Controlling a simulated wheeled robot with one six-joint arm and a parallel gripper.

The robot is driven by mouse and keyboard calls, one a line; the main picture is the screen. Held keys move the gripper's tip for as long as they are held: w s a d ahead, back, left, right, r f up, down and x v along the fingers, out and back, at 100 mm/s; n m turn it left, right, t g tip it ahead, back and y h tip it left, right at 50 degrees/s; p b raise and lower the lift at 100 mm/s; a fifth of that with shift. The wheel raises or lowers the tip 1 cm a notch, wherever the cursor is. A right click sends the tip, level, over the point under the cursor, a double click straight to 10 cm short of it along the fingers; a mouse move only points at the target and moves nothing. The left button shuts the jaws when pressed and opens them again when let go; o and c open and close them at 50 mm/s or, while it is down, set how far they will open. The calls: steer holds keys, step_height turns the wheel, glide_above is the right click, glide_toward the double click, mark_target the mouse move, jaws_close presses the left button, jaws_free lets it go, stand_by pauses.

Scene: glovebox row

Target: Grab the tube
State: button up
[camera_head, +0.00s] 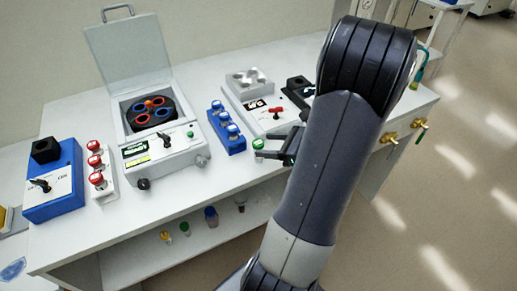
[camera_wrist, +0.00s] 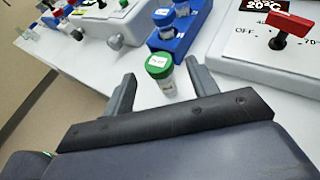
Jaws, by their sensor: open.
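A tube with a green cap and a clear, labelled body (camera_wrist: 160,71) stands upright on the white bench, apart from the racks. In the head view its green cap (camera_head: 258,144) shows close to the bench's front edge. My gripper (camera_wrist: 160,72) is open, with one finger on each side of the tube in the wrist view and a gap visible to each finger. In the head view my gripper (camera_head: 276,153) is low at the bench edge beside the tube, partly hidden by my arm.
A blue rack (camera_head: 228,132) with several blue-capped tubes stands just behind left. A heater with a red knob (camera_wrist: 290,24) stands close at right. Further left are an open-lidded centrifuge (camera_head: 165,150), a red-capped tube rack (camera_head: 107,187) and a blue device (camera_head: 62,205).

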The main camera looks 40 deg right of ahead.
mark_target(261, 143)
steer(key=shift+x, duration=1.9)
steer(key=shift+r, duration=0.1)
steer(key=shift+c, duration=0.3)
steer(key=c, duration=1)
steer(key=shift+r, duration=0.1)
